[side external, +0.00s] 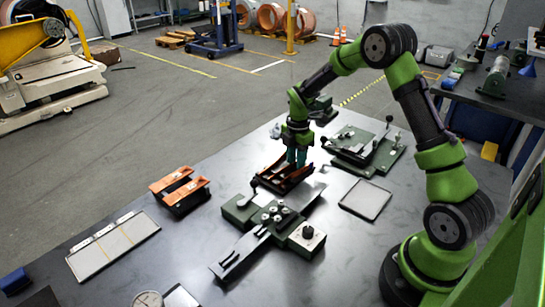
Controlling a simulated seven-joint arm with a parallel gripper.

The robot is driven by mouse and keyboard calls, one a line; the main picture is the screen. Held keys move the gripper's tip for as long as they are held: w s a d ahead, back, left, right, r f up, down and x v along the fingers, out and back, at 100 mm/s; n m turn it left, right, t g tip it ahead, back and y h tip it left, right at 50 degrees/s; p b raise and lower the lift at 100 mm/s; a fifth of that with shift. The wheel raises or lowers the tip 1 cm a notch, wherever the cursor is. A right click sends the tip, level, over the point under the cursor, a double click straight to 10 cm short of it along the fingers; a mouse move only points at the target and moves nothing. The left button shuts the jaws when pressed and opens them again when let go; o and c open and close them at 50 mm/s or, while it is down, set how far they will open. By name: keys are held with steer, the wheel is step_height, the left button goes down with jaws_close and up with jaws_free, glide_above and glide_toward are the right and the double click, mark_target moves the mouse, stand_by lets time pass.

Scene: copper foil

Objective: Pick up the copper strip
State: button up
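My gripper (297,162) points straight down, with its teal fingers at a dark rack (283,186) in the middle of the table. Copper-brown strips (270,172) lie along this rack, and the fingers partly cover them. I cannot tell whether the fingers touch a strip or are apart from it. The finger gap is too small to judge. A second dark rack (186,206) to the left carries orange-copper pieces (179,186) on top.
A green fixture with a long metal plate (240,257) stands in front of my gripper. Another green fixture (352,145) is behind right. A flat tray (366,199) lies to the right, and a pale panel (113,245) lies at left.

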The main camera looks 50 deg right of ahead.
steer(key=shift+c, duration=0.3)
jaws_close()
stand_by(1.1)
